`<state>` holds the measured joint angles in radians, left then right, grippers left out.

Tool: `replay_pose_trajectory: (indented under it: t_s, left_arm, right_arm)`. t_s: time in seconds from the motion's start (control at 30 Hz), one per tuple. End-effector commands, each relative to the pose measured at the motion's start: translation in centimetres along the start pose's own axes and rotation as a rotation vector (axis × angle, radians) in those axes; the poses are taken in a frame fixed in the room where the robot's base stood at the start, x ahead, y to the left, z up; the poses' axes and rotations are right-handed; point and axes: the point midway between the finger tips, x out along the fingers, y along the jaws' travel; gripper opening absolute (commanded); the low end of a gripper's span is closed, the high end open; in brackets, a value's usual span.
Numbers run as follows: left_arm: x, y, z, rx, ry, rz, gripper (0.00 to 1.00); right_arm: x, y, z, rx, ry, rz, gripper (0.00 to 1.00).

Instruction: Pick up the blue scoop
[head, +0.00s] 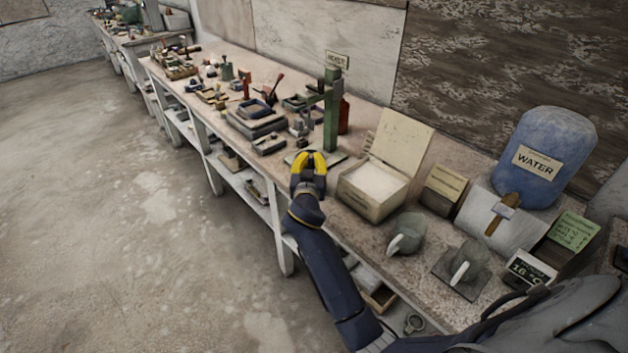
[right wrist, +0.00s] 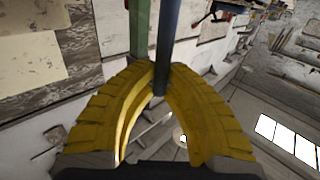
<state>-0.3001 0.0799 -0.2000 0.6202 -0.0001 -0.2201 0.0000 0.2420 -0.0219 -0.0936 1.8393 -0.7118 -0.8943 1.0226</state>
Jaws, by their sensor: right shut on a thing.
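My right gripper (head: 311,155) is at the bench's front edge, beside a green stand (head: 332,115). In the right wrist view its yellow fingertips (right wrist: 159,82) close around a dark blue-grey rod (right wrist: 168,40). The rod looks like the handle of the blue scoop. It runs upward in that picture, alongside the green post (right wrist: 140,28). The scoop's bowl is not clearly visible in either view, and in the head view I cannot make the scoop out. My left gripper is not in view.
An open box of white powder (head: 372,207) stands just right of my gripper. Further right are two grey-green lumps with pale handles (head: 407,236) and a blue water barrel (head: 553,155). Grey trays (head: 258,123) and small tools crowd the bench to the left. Open floor lies in front.

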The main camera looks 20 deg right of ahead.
Motion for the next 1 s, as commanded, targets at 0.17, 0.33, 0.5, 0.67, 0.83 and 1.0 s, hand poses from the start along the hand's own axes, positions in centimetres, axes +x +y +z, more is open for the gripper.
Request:
replay_pose_trajectory:
  t_s: [0.17,0.33,0.5,0.67,0.83,1.0]
  left_arm:
    - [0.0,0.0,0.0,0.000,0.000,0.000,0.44]
    - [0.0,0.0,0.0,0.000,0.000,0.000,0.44]
    - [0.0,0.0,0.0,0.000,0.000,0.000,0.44]
    - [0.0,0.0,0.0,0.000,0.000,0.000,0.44]
    - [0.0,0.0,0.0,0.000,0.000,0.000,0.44]
    - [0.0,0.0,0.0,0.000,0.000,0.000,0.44]
  right_arm:
    - [0.0,0.0,-0.1,0.001,0.000,0.000,0.00]
    - [0.0,0.0,-1.0,0.002,0.002,0.001,0.00]
    - [0.0,0.0,-3.0,0.004,0.002,0.000,0.00]
    - [0.0,0.0,-6.3,0.006,0.005,0.000,0.00]
    - [0.0,-0.1,-10.4,0.008,0.005,0.000,0.00]
    - [0.0,-0.1,-14.2,0.007,0.005,0.000,0.00]
